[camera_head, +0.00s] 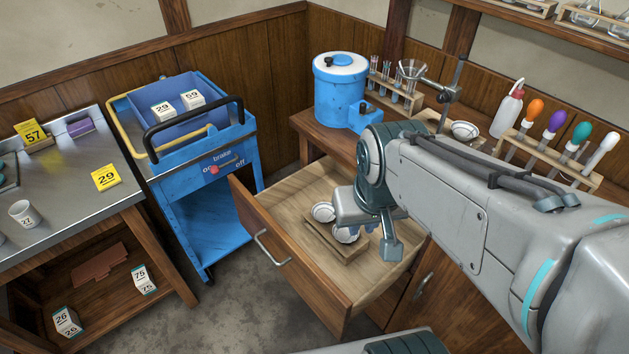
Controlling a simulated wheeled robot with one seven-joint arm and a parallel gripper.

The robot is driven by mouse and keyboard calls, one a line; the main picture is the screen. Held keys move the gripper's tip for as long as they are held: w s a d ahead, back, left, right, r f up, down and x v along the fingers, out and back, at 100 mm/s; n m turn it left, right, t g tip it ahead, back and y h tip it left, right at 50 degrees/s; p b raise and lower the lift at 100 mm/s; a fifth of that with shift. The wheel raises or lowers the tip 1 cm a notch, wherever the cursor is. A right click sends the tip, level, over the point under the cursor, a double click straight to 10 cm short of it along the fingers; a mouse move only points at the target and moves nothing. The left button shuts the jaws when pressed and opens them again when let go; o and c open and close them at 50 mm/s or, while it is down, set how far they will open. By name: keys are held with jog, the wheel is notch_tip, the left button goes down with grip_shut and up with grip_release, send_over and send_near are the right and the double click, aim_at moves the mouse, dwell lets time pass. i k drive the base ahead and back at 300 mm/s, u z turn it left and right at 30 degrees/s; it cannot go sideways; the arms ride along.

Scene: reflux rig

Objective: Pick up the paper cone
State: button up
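Two small white fluted cups, which look like paper cones, sit in a wooden holder (338,247) inside the open drawer (290,204). The left paper cone (323,212) shows almost fully. The right paper cone (345,235) is partly covered by my gripper (378,236). My gripper points down into the drawer, over the right side of the holder. One dark fingertip shows to the right of the right cone. The other finger is not clear, so I cannot tell the opening or any contact. A similar white fluted piece (465,131) is on the bench behind my arm.
The drawer front with its handle (272,247) juts into the room. A blue cart (205,160) stands left of it. The drawer's left floor is bare.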

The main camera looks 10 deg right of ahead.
aim_at(320, 211)
jog(key=u, duration=2.3)
jog(key=i, duration=1.45)
jog(key=z, duration=3.65)
jog(key=i, duration=0.5)
jog(key=z, duration=0.05)
